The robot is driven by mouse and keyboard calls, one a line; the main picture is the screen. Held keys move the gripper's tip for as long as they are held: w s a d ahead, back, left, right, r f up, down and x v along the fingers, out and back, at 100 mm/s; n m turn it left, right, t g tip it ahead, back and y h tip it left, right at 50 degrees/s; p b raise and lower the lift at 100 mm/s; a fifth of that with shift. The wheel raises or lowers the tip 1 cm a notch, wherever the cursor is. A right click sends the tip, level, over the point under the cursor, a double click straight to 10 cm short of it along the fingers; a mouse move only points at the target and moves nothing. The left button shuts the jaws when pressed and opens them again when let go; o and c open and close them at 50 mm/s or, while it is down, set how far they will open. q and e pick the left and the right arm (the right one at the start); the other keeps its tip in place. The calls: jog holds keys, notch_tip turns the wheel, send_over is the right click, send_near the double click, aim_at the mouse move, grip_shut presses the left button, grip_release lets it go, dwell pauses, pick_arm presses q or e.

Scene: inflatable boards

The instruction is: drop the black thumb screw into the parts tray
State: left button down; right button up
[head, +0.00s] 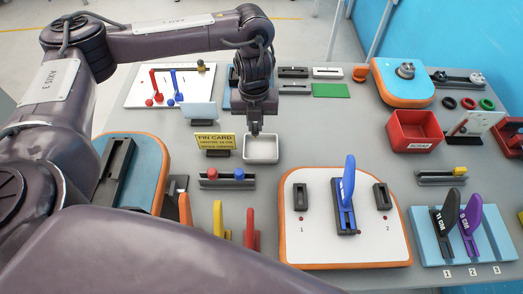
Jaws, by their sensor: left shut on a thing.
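My left gripper (256,130) points down just over the back edge of a small white tray (262,161), which I take for the parts tray. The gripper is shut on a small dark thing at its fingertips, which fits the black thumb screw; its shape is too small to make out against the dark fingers. The part of the tray floor that shows is pale and bare. The gripper hides a bit of the tray's back rim. My right gripper is not in view.
A yellow "PIN CARD" sign (214,141) stands just left of the tray. A rail with red and blue knobs (228,183) lies in front. A white board with a blue lever (348,180) stands front right. A red scrap bin (413,128) stands farther right.

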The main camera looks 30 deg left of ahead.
pick_arm(q)
jog(key=c, duration=1.4)
grip_release()
jog(key=shift+o, duration=0.2)
jog(key=shift+r+p, duration=0.8)
jog(key=shift+r, duration=3.15)
